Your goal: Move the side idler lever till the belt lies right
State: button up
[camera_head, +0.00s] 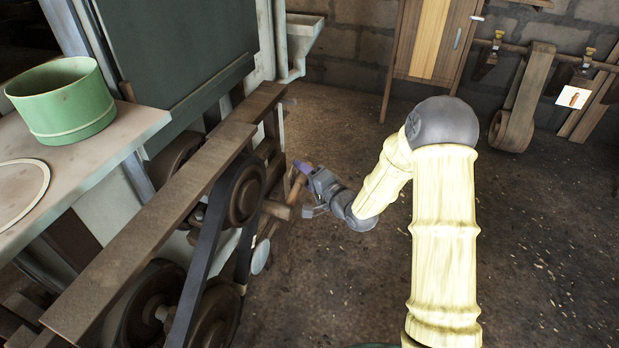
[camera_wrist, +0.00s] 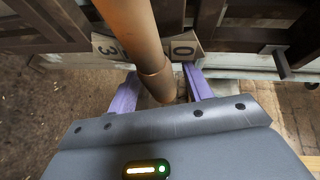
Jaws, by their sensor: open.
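The side idler lever shows in the wrist view as a smooth brown round handle (camera_wrist: 140,38), running from the top edge down to a rounded end. Its end lies between the two purple fingers of my gripper (camera_wrist: 163,84), which are open with a gap on both sides. In the head view my gripper (camera_head: 308,182) is at the right side of the belt drive, beside a short brown handle (camera_head: 297,188). The dark flat belt (camera_head: 197,265) runs over the upper pulley (camera_head: 246,196) down toward the lower pulleys. How it sits on the pulley faces is hard to tell.
A pale plate (camera_wrist: 185,47) marked "3" and "0" lies behind the handle. A long wooden beam (camera_head: 150,230) runs alongside the drive. A green round pan (camera_head: 62,101) stands on the table at left. The floor (camera_head: 550,230) to the right is open.

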jog(key=p+v, duration=0.3)
jog(key=v, duration=1.4)
jog(key=shift+d, duration=0.15)
jog(key=shift+s, duration=0.1)
